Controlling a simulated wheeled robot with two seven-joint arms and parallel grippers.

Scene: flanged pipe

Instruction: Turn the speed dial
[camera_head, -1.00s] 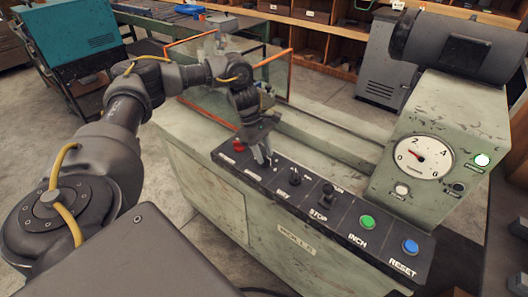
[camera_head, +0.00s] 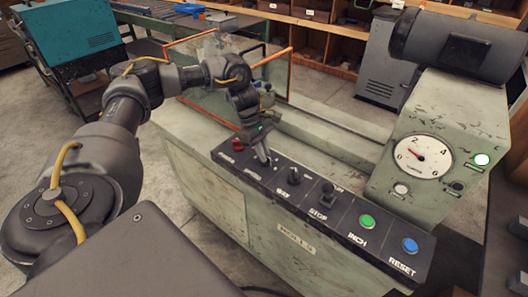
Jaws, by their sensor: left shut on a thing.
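A black control panel (camera_head: 341,229) runs along the front of a worn grey-green machine. My left gripper (camera_head: 263,160) reaches down to its left part, just right of a red button (camera_head: 237,144). Its fingers are shut on the speed dial, which they mostly hide. The gripper is seen nearly edge-on, and the label by the dial is too small to read. My right gripper is not in view.
Right of my left gripper are a black knob (camera_head: 294,175), a black switch (camera_head: 327,190) above STOP, a green INCH button (camera_head: 367,221) and a blue RESET button (camera_head: 410,245). A round gauge (camera_head: 423,157) is on the upright housing. An orange-edged clear guard (camera_head: 195,75) stands behind my arm.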

